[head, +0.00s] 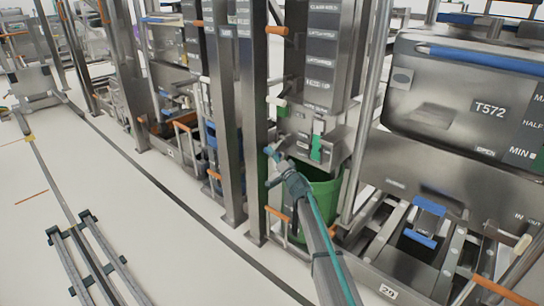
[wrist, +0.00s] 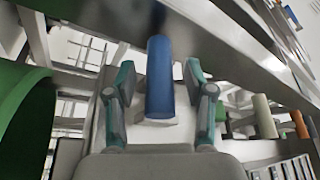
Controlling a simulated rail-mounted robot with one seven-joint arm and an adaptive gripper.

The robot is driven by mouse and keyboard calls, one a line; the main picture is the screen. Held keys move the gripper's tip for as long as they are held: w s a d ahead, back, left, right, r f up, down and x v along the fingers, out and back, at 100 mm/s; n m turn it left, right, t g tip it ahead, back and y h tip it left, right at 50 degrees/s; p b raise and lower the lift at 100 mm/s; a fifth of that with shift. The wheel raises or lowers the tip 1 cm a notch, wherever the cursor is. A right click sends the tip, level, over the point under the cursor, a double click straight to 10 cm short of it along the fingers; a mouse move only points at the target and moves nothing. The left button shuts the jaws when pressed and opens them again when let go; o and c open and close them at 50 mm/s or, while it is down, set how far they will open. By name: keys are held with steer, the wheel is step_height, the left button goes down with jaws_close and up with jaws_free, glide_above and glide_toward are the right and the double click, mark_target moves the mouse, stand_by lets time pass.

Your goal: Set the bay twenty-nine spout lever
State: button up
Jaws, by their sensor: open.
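My gripper (head: 272,167) is in front of a steel post, beside the green bin, in the head view. In the wrist view my gripper (wrist: 160,85) is open, with one finger on each side of a blue cylindrical handle (wrist: 160,75). The handle lies between the fingers, with a pale block at its near end. I cannot tell whether either finger touches it. A number plate (head: 388,291) low at the right seems to read 29. Which bay the handle belongs to cannot be read.
The green bin (head: 325,200) stands under a labelled steel column (head: 323,60); its wall also fills the left of the wrist view (wrist: 22,115). A cream handle (wrist: 264,117) and an orange handle (wrist: 299,124) are to the right. The floor aisle (head: 130,200) at left is mostly clear.

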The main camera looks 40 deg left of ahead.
steer(key=shift+x, duration=0.75)
jaws_close()
